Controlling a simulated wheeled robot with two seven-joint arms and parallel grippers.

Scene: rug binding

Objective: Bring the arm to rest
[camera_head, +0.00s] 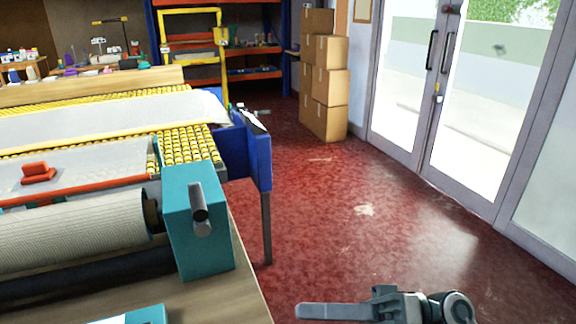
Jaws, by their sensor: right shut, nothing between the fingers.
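My right gripper (318,311) shows at the bottom edge, right of the middle, over the red floor. Its fingers are shut together with nothing between them and point left. Part of my right arm (440,308) shows behind it, cut off by the bottom edge. The gripper is to the right of the wooden table (240,290) and appears apart from it. My left gripper is not in view.
A teal machine block (195,225) with a roll (75,232) stands on the table. A roller bed (190,147) with a blue end (255,155) lies beyond. Stacked cartons (328,90) and glass doors (462,100) stand farther back. The red floor (370,210) between is clear.

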